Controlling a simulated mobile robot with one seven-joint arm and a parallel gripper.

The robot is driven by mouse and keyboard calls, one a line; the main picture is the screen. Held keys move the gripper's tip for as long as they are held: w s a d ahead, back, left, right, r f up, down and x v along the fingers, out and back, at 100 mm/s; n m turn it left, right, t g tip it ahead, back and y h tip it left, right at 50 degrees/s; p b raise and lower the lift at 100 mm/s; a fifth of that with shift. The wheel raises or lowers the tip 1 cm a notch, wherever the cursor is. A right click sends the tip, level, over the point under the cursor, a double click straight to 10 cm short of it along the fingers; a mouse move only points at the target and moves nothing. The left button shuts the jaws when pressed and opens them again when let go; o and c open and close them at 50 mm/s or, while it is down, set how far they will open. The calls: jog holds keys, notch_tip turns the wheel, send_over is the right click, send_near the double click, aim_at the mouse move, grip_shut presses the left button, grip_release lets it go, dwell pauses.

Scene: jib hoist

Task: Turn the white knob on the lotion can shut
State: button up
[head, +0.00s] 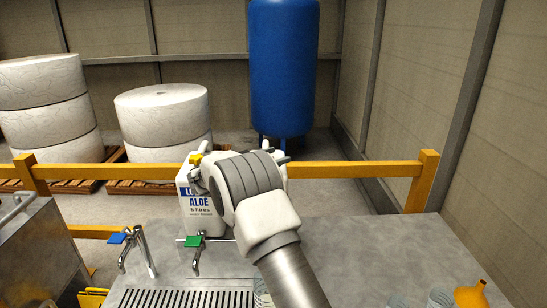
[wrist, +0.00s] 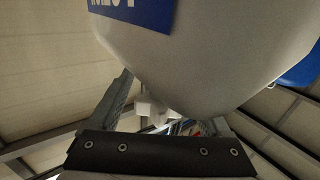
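In the wrist view the can's pale body (wrist: 215,50) fills the upper part, seen from close by. The white knob (wrist: 150,110) shows small below it, partly hidden, between the fingers of my gripper (wrist: 170,106). The fingers are apart, with gaps beside the knob, and grip nothing that I can see. In the head view the knob and fingertips are hidden behind my arm.
A tap with a green handle (head: 194,241) stands close in front of the can, and one with a blue handle (head: 117,238) to its left. A yellow rail (head: 350,169) runs behind.

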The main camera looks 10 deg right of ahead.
jog(key=b+v, duration=0.3)
jog(key=v, duration=1.4)
jog(key=shift+a, duration=0.2)
